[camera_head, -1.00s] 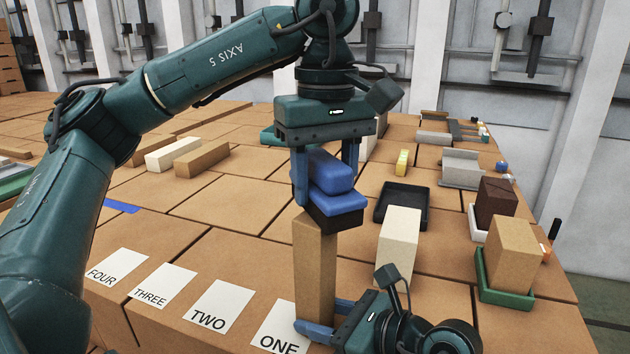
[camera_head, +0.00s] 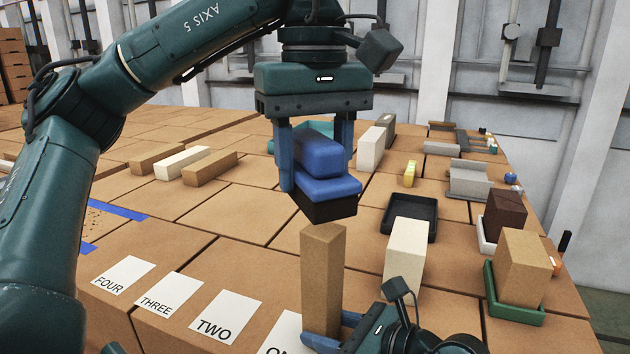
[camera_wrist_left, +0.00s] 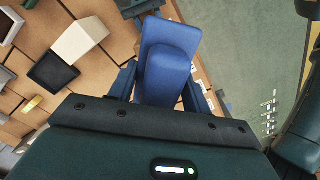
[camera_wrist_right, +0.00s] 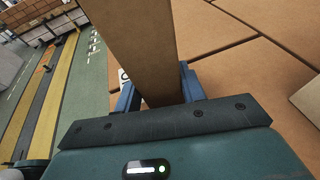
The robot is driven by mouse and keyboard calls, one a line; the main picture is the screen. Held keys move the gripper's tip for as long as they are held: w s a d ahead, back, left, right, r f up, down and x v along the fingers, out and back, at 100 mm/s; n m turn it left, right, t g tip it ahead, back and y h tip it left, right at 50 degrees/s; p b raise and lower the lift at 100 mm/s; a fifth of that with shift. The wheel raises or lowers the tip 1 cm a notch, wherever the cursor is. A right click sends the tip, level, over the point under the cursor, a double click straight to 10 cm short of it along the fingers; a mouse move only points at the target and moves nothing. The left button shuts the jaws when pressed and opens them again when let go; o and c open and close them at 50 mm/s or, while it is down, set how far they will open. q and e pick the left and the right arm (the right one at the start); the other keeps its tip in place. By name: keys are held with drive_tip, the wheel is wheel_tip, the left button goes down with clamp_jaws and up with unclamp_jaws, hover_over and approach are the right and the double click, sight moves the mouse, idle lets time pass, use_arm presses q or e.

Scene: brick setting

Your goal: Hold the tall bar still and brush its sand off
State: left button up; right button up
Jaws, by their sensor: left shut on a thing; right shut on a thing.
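The tall tan bar (camera_head: 322,285) stands upright near the front edge, by the card marked ONE. My right gripper (camera_head: 335,331) is shut on it low down; the bar also rises between its fingers in the right wrist view (camera_wrist_right: 140,45). My left gripper (camera_head: 314,178) is shut on a blue brush (camera_head: 325,158) with a black bristle block (camera_head: 330,209). The bristles are just above the bar's top, apparently clear of it. The brush also fills the jaws in the left wrist view (camera_wrist_left: 168,65). I cannot make out sand on the bar.
A cream block (camera_head: 406,250) stands right of the bar, with a black tray (camera_head: 427,238) behind it. A tan block (camera_head: 522,268) stands in a green tray (camera_head: 515,315) at the right. Cards, including TWO (camera_head: 226,317), lie front left. Blue tape (camera_head: 115,210) bounds a speckled patch.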

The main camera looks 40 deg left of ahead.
sight(314, 136)
use_arm(q)
drive_tip(key=shift+r, duration=1.55)
use_arm(e)
drive_tip(key=o, duration=0.8)
drive_tip(key=shift+o, duration=0.2)
drive_tip(key=v, duration=1.2)
drive_tip(key=shift+s, duration=0.1)
